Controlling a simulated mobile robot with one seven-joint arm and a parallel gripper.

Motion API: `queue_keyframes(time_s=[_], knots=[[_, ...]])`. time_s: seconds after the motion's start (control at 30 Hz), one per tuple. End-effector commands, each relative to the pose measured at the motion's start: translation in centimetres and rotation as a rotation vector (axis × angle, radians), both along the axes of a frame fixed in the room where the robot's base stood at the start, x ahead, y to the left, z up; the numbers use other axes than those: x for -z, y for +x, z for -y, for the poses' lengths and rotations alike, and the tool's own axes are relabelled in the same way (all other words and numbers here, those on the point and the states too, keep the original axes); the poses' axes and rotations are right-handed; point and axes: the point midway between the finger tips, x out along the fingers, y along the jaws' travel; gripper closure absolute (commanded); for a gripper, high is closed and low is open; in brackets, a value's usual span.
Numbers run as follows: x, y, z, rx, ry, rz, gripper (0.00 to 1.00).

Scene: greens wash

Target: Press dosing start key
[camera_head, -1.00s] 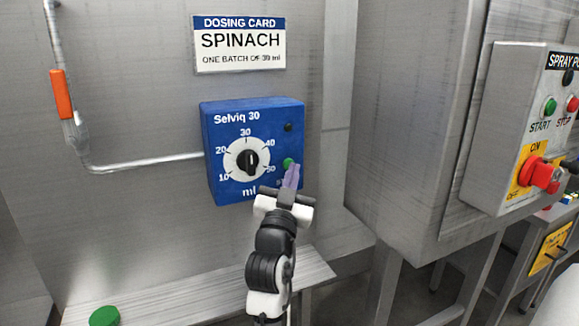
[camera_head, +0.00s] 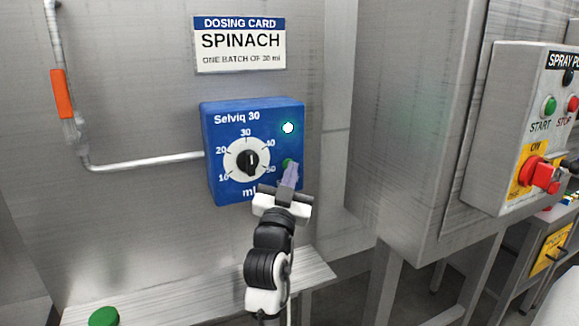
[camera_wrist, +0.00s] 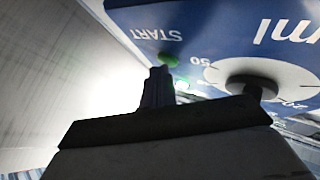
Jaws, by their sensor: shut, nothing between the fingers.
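The blue Selviq 30 dosing box (camera_head: 221,190) is on the steel wall. In the wrist view the green key (camera_wrist: 169,59) shows just beyond the fingertips (camera_wrist: 159,72), beside the upside-down word START. I cannot tell whether they touch.
A dosing card (camera_head: 240,44) reading SPINACH, one batch of 30 ml, hangs above the box. A spray control panel (camera_head: 515,140) with START, STOP and a red switch is at the right. A green round thing (camera_head: 104,316) lies on the ledge at lower left.

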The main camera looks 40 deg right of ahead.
Motion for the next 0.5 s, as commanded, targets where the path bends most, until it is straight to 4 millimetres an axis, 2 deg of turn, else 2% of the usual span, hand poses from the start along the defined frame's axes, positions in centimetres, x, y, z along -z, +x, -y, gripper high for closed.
queue_keyframes(time_s=[0.3,0.5], knots=[[-0.02,-0.05,0.00,0.000,0.000,0.000,1.00],[0.04,-0.82,-0.16,0.000,0.002,0.000,1.00]])
